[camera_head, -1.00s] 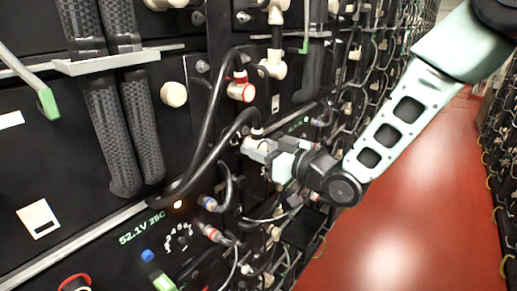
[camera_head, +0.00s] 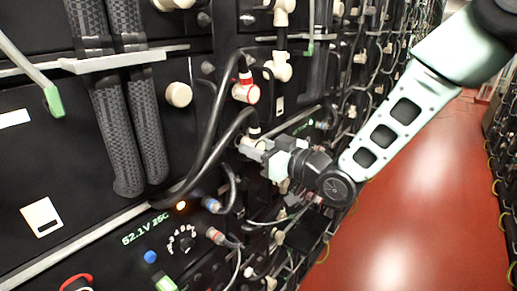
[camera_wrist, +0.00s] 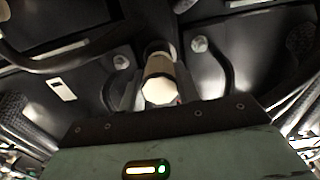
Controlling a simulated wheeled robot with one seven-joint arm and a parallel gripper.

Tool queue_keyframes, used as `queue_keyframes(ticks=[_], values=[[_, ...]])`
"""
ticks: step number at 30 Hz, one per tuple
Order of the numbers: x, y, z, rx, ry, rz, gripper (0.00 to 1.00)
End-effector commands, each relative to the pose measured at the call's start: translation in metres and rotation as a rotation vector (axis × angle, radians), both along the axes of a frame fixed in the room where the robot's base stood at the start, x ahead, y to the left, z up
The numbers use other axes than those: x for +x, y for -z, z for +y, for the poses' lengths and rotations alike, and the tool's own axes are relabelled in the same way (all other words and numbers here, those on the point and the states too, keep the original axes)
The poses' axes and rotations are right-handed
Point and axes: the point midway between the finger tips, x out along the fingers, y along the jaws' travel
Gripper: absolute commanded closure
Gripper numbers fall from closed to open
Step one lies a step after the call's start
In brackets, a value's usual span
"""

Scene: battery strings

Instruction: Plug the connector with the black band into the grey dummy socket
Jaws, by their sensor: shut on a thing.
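My gripper (camera_head: 255,150) is shut on a pale connector in front of the dark battery racks. In the wrist view the connector (camera_wrist: 159,82) sits between the fingers, its pale end towards the camera. A dark band shows at its cable end (camera_head: 254,133) in the head view, where a thick black cable arches up and away to the left. The fingers hide much of its body. I cannot pick out the grey dummy socket with certainty; whether the connector touches anything in front of it cannot be told.
A red-banded connector (camera_head: 245,89) sits just above, with its own black cable. A blue-banded connector (camera_head: 212,204) and another red-banded one (camera_head: 216,236) are below. A lit display (camera_head: 147,229) and dial are at lower left. The red aisle floor (camera_head: 400,220) is clear on the right.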

Motion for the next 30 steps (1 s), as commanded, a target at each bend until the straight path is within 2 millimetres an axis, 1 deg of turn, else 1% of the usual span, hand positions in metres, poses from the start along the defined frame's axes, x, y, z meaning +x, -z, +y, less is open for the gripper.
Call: queue_keyframes(ticks=[20, 21, 23, 24, 30], values=[[0.01, 0.0, 0.013, 0.002, 0.001, -0.001, 0.95], [0.01, 0.0, 0.013, 0.002, 0.001, -0.001, 0.62], [0.01, 0.0, 0.013, 0.002, 0.001, -0.001, 0.45], [0.01, 0.0, 0.013, 0.001, 0.001, -0.001, 0.42], [0.01, 0.0, 0.012, 0.0, 0.001, 0.0, 0.42]])
